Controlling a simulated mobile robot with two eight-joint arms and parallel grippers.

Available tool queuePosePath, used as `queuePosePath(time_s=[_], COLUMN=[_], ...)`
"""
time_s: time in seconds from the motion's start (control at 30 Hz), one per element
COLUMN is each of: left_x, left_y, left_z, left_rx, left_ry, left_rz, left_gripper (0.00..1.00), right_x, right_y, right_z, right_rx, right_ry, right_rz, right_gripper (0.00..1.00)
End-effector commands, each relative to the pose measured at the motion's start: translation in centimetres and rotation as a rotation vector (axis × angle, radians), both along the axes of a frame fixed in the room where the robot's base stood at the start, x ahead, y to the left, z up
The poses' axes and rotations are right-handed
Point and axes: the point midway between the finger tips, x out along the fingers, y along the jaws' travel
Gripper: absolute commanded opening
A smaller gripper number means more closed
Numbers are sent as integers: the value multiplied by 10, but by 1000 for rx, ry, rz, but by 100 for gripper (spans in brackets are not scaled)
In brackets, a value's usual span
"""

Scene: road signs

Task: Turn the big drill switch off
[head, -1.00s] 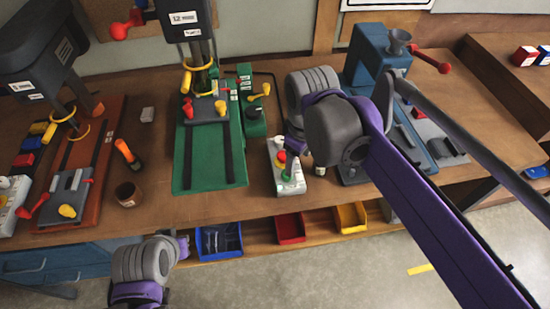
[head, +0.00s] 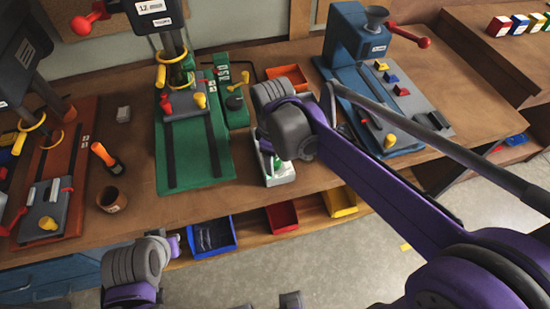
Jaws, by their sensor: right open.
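A pale grey control box (head: 283,181) stands on the bench right of the green drill press (head: 208,160). My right gripper (head: 266,150) is directly over this box, pointing down, and covers most of its top. A little green shows on the box beside the gripper. My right gripper is open, but its fingertips are largely hidden by its own wrist, so I cannot tell whether it touches a switch. My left gripper (head: 174,246) is low, in front of the bench edge, away from the box; its jaws are unclear. I cannot read the switch's position.
An orange drill press (head: 75,150) stands at the left and a blue machine (head: 350,40) at the right. A brown cup (head: 112,200) and an orange-and-black tool (head: 103,155) lie between the presses. Blue (head: 212,236), red (head: 282,217) and yellow (head: 340,201) bins sit below the bench edge.

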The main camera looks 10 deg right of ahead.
Motion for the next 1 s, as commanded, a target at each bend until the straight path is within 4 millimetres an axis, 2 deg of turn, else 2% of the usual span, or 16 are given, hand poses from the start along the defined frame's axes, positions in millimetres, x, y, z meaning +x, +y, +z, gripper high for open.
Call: queuePosePath(time_s=[0.33, 0.7, 0.73, 1.0], left_x=[0, 0, 0, 0], left_y=[0, 0, 0, 0], left_z=[0, 0, 0, 0], left_rx=[0, 0, 0, 0], left_ry=[0, 0, 0, 0], left_rz=[0, 0, 0, 0], left_gripper=[0, 0, 0, 0], right_x=[0, 0, 0, 0], right_y=[0, 0, 0, 0], right_z=[-4, -4, -3, -3], right_rx=[0, -1, -1, 0], right_ry=[0, -1, -1, -1], right_rz=[0, 0, 0, -14], right_gripper=[70, 3, 0, 0])
